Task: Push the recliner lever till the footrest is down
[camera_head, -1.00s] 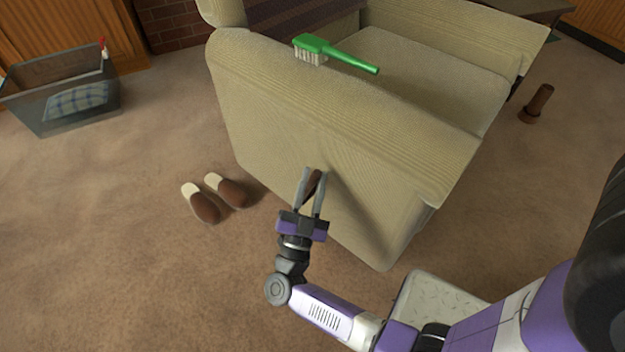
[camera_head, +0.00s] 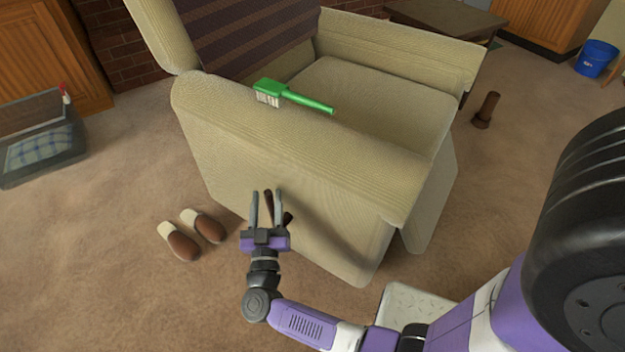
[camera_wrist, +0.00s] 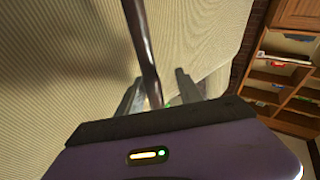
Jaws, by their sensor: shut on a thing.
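The beige recliner (camera_head: 290,160) stands in the middle of the head view, its side panel facing me. The dark brown lever (camera_head: 268,204) is on that panel and lies between the fingers of my gripper (camera_head: 266,196). My gripper is shut on the lever. In the wrist view the lever (camera_wrist: 141,40) runs from the top edge down between the two grey fingers; its lower end is partly hidden by my gripper. The footrest (camera_head: 432,203) is a beige panel at the recliner's front right, below the seat, sloping down and standing out from the body.
A green brush (camera_head: 290,95) lies on the near armrest. Slippers (camera_head: 190,234) lie on the carpet left of my gripper. A glass tank (camera_head: 40,150) stands at the far left, a brown post-shaped object (camera_head: 486,110) beyond the footrest, and a blue bucket (camera_head: 596,58) at the upper right.

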